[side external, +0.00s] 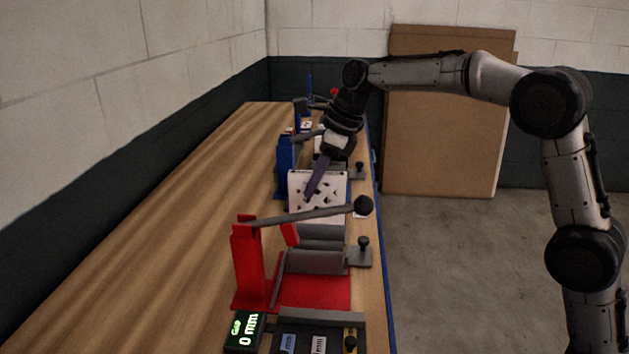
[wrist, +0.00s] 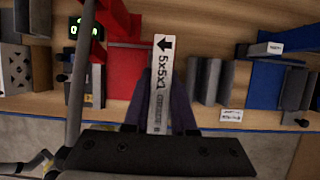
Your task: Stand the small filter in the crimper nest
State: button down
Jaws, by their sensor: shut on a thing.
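In the wrist view the filter's narrow edge (wrist: 161,75) points away between the purple fingers and carries an arrow and "5x5x1". In the side view the filter is upright behind the red crimper (side external: 249,265), above or behind its grey blocks (side external: 318,260). Which grey part is the nest is unclear.
A blue crimper (side external: 286,165) stands farther along the bench (side external: 150,240). The red crimper's lever (side external: 310,213) crosses in front of the filter. A gap display (side external: 244,330) reads 0 mm. The bench's left side is clear.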

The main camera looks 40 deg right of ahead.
aim_at(314, 221)
jog(key=shift+f, duration=2.35)
jog(key=shift+f, duration=1)
jog(key=shift+f, duration=0.3)
jog(key=shift+f, duration=0.8)
jog(key=shift+f, duration=0.35)
jog(key=shift+f, duration=0.4)
jog(key=shift+f, duration=0.35)
jog(key=shift+f, duration=0.35)
